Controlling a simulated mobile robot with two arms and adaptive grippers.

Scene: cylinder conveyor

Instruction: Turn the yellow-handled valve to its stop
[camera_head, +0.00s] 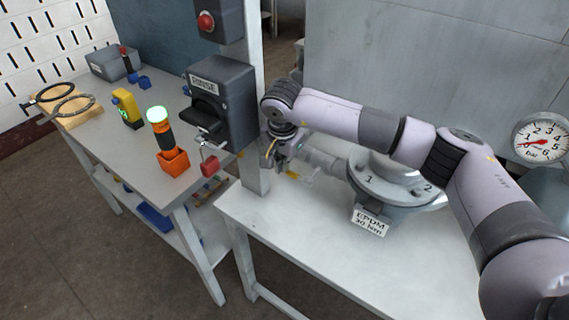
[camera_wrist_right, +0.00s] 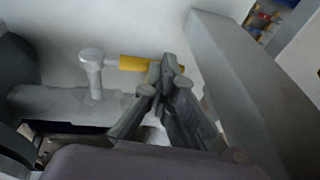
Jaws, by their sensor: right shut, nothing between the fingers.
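The valve's yellow handle (camera_wrist_right: 136,63) runs sideways from a grey stem (camera_wrist_right: 94,75) in the right wrist view. In the head view only a small yellow bit of the handle (camera_head: 292,175) shows below my gripper. My right gripper (camera_wrist_right: 168,66) is shut with nothing between its fingers. Its fingertips overlap the free end of the handle in the wrist view; I cannot tell if they touch it. In the head view my right gripper (camera_head: 281,164) is beside the pipe (camera_head: 325,157) that leads to the numbered flange. My left gripper is not in view.
A grey post (camera_head: 254,178) stands close left of my right gripper. The round flange (camera_head: 408,196) has an "EPDM 30 Nm" label (camera_head: 370,221). A pressure gauge (camera_head: 541,138) is at the right. The white table's front (camera_head: 300,235) is clear. A dark box (camera_head: 222,100) is mounted left.

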